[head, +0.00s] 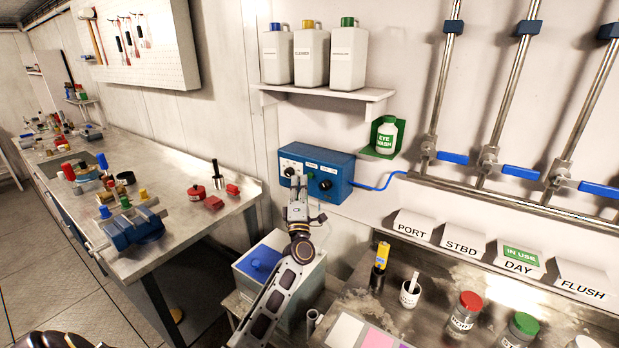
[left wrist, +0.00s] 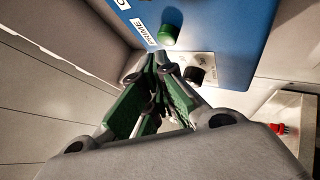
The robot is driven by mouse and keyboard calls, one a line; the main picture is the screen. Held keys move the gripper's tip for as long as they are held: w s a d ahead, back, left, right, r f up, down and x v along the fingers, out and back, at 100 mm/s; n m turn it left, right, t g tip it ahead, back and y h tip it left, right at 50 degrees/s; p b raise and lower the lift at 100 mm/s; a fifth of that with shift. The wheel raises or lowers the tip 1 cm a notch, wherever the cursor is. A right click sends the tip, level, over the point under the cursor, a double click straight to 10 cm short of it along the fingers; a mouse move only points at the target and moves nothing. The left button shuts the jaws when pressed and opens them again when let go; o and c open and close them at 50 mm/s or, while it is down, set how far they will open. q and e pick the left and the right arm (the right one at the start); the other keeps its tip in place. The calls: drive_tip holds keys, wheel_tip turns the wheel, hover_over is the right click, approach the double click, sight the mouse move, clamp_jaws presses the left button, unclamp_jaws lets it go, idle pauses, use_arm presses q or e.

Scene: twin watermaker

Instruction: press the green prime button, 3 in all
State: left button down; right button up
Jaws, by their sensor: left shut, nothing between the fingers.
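The blue control box (head: 339,188) is on the wall below the bottle shelf in the head view. In the left wrist view its blue face (left wrist: 228,25) fills the top right. The round green prime button (left wrist: 170,34) sticks out there beside a white PRIME label (left wrist: 145,33). My left gripper (head: 298,185) is in front of the box's left part and hides some of its face, so the button is not seen in the head view. In the left wrist view the left gripper (left wrist: 165,62) is shut and empty, its fingertips close to the button. I cannot tell whether they touch.
A black knob (left wrist: 194,74) sits on a pale plate near the fingertips. An eye-wash bottle (head: 386,136) hangs right of the box, and a shelf (head: 325,93) with bottles is above. A grey bin (head: 305,275) with a blue lid stands below my left arm.

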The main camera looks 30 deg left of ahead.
use_arm(q)
drive_tip(key=shift+w, duration=0.35)
idle(0.6)
drive_tip(key=shift+w+b, duration=0.35)
drive_tip(key=shift+w, duration=0.15)
idle(0.8)
drive_tip(key=shift+s, duration=0.1)
idle(0.3)
drive_tip(key=shift+s+p, duration=0.35)
drive_tip(key=shift+s, duration=0.4)
drive_tip(key=shift+s, duration=0.1)
drive_tip(key=shift+s+a+p, duration=0.15)
drive_tip(key=shift+s+p, duration=0.6)
drive_tip(key=shift+s, duration=1.7)
drive_tip(key=shift+f, duration=0.15)
idle(0.4)
